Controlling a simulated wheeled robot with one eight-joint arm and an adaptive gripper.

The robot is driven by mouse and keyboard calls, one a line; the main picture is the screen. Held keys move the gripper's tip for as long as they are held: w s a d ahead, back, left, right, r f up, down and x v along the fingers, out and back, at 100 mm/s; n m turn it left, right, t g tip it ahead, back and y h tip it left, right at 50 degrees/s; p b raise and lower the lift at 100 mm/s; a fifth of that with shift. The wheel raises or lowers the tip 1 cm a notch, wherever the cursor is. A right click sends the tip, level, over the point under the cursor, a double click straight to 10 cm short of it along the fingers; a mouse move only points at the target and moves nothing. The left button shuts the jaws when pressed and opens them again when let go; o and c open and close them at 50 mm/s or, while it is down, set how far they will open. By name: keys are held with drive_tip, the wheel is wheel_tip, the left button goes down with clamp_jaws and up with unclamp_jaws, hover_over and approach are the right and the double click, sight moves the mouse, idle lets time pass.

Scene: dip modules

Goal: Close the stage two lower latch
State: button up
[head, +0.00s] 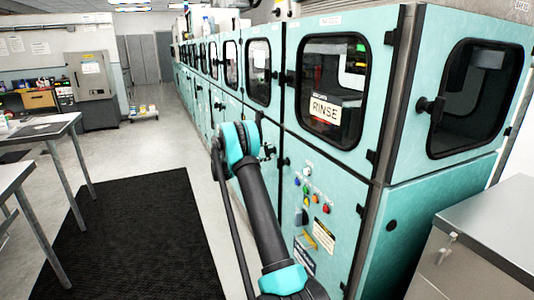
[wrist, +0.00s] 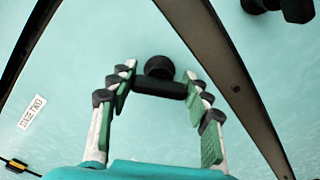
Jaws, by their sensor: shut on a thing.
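The stage two lower latch (wrist: 159,67) shows in the wrist view as a black handle with a round knob and a short crossbar. It is on a light teal door panel (wrist: 80,70). My gripper (wrist: 160,80) has its two green-padded fingers on either side of the crossbar and is shut on it. A label reading STAGE TWO (wrist: 32,112) is at the left on the panel. In the head view my arm hides most of the latch and gripper area. Whether the latch is fully turned cannot be told.
Dark door-frame edges run along both sides of the panel in the wrist view. Another black latch (wrist: 280,6) is at the top right. In the head view, the teal cabinet marked RINSE (head: 324,109) stands beside my arm. A dark mat (head: 140,240) lies on open floor.

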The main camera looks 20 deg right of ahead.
drive_tip(key=m, duration=0.3)
drive_tip(key=shift+f+m, duration=0.1)
drive_tip(key=shift+m, duration=2)
drive_tip(key=o, duration=1.2)
drive_tip(key=shift+a, duration=0.1)
drive_tip(key=a, duration=1.1)
drive_tip(key=shift+s+a, duration=0.25)
drive_tip(key=shift+a, duration=0.15)
